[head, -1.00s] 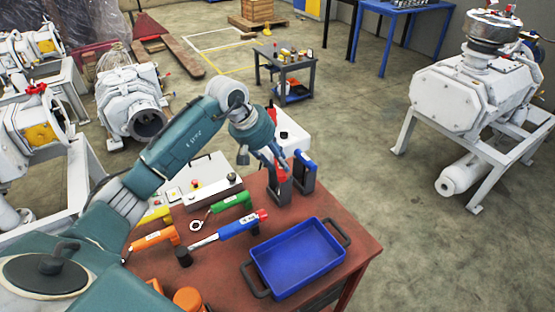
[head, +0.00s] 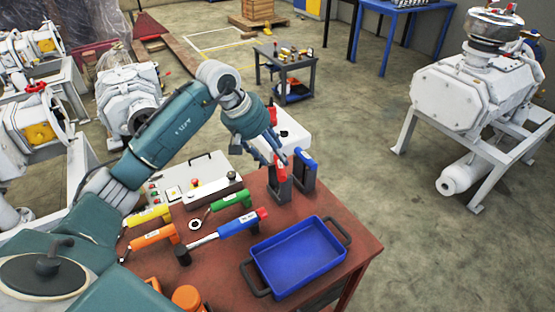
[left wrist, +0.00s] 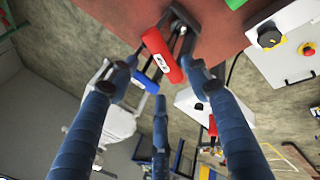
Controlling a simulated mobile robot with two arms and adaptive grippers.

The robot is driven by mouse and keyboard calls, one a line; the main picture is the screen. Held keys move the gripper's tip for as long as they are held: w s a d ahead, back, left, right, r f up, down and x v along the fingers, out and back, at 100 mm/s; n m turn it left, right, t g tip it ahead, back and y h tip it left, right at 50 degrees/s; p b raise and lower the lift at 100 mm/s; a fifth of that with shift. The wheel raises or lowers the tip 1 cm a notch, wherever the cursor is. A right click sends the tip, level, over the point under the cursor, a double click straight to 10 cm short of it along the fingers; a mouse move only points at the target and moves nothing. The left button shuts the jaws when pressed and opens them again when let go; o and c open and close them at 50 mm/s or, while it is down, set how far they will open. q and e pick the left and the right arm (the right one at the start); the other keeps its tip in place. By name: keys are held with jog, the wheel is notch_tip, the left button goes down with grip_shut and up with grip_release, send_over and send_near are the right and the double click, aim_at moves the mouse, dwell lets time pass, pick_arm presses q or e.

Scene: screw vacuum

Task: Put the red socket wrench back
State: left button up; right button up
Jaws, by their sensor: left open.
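The red socket wrench (head: 281,169) stands in a dark upright holder (head: 279,191) near the far edge of the brown table. Its red handle also shows in the left wrist view (left wrist: 162,55), just beyond the fingertips. My left gripper (head: 268,152) is open beside and slightly above the red handle, its fingers spread around empty space. In the left wrist view the open fingers (left wrist: 159,78) frame the handle, and I cannot tell whether any finger touches it. The lower part of the wrench is hidden. My right gripper is not in view.
A blue-handled tool (head: 305,157) stands in the holder just right. A blue tray (head: 297,257) sits at the table's front right. Green (head: 230,201), blue-and-red (head: 240,224), orange (head: 153,236) and yellow (head: 149,215) handled tools lie at left, near a control box (head: 190,187).

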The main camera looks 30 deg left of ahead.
pick_arm(q)
jog(key=b+v, duration=0.1)
jog(key=v, duration=0.8)
jog(key=shift+f, duration=0.1)
